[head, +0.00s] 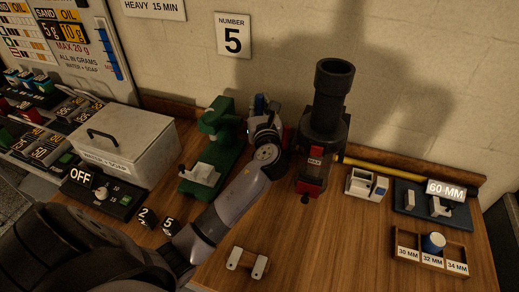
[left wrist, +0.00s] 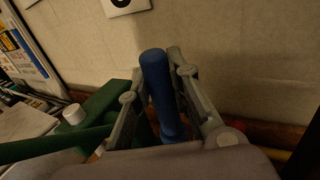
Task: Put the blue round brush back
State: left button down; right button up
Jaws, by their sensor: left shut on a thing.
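My left gripper (head: 264,112) is shut on a blue round thing, likely the brush (head: 259,102). It holds it above the table, between the green machine and the dark upright cylinder. In the left wrist view the brush (left wrist: 158,85) shows as an upright blue cylinder between the two grey fingers (left wrist: 165,75). Its lower end is hidden by the gripper, and I cannot make out bristles. My right gripper is not in view.
The green machine (head: 215,150) stands left of the gripper. The dark cylinder (head: 326,110) on a red-fronted stand is close on the right. A grey lidded box (head: 125,145) is at left. A wooden tray (head: 430,262) labelled in MM sits at right. The front middle table is mostly clear.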

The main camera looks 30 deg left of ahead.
pick_arm(q)
notch_tip(320, 180, down, 10)
jog(key=shift+b, duration=0.55)
notch_tip(320, 180, down, 5)
jog(key=shift+r+b, duration=0.1)
jog(key=shift+b, duration=0.25)
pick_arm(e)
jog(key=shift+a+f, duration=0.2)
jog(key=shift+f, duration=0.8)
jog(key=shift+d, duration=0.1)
pick_arm(q)
jog(key=c, duration=1.5)
grip_release()
jog(key=shift+c, duration=0.2)
jog(key=shift+o, duration=0.3)
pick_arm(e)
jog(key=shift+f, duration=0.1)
pick_arm(q)
jog(key=shift+s, duration=0.1)
jog(key=b+v, duration=0.1)
jog(key=v, duration=1.1)
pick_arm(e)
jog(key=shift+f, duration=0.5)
